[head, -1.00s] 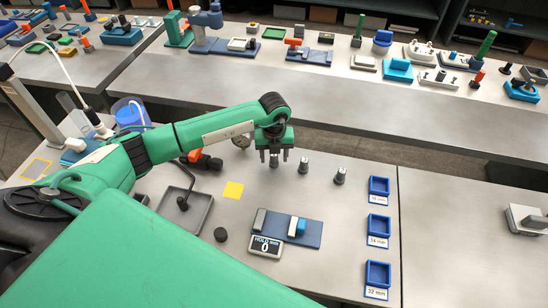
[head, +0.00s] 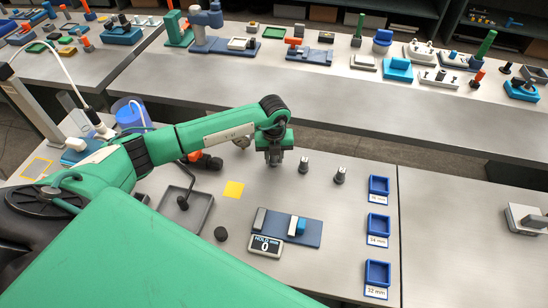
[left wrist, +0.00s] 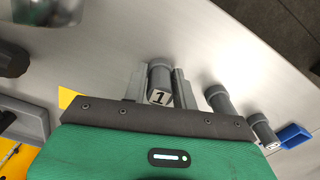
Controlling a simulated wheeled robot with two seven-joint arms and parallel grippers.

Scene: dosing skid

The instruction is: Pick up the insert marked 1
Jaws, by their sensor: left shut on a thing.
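My left gripper (head: 274,159) points down at the table, in line with two standing grey inserts. In the left wrist view its fingers (left wrist: 159,72) are shut on the insert marked 1 (left wrist: 160,82), a grey cylinder with a white label showing the digit. In the head view the gripper hides most of this insert. The other two inserts, the middle one (head: 303,165) and the right one (head: 340,176), stand to the right of the gripper, apart from it. They also show in the left wrist view (left wrist: 219,100). My right gripper is not in view.
Three blue trays, the back (head: 379,186), middle (head: 378,225) and front (head: 377,273), line the right side. A blue gauge block (head: 312,238) with a display (head: 265,246) sits nearer.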

